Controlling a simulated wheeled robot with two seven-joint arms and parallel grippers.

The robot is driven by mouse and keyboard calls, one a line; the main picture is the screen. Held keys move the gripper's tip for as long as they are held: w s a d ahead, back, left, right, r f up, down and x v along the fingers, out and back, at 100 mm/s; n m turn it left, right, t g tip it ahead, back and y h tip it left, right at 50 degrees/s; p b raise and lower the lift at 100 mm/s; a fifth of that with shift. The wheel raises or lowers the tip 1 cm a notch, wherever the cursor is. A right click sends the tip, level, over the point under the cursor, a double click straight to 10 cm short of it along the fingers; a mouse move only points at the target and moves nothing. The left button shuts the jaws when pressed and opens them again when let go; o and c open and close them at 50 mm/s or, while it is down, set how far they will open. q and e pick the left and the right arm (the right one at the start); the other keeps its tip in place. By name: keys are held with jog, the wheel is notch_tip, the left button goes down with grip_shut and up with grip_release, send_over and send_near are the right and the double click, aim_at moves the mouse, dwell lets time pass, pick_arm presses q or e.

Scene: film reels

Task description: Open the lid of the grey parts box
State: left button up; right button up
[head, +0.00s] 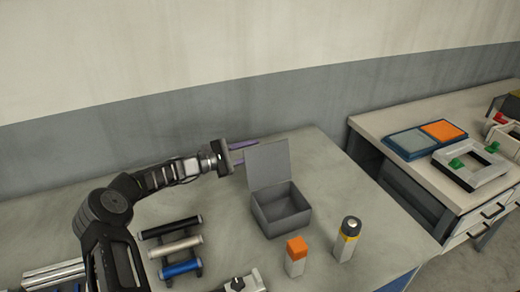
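The grey parts box (281,217) stands on the workbench in the middle of the head view. Its lid (268,165) is raised, standing roughly upright at the back edge. The inside of the box shows and looks empty. My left gripper (250,152) is just left of and behind the raised lid. Its two purple fingers are apart with nothing seen between them. The lid may hide part of the lower finger, and I cannot tell whether it touches the lid.
An orange-topped block (296,257) and a battery-like cylinder (347,240) stand in front of the box. Several rollers (175,241) lie to the left. A second table (385,122) at right holds a blue tray (410,143) and a grey frame (475,166). Bench right of the box is clear.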

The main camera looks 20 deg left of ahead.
pick_arm(q)
jog(key=shift+x, duration=1.35)
jog(key=shift+r, duration=0.1)
grip_shut()
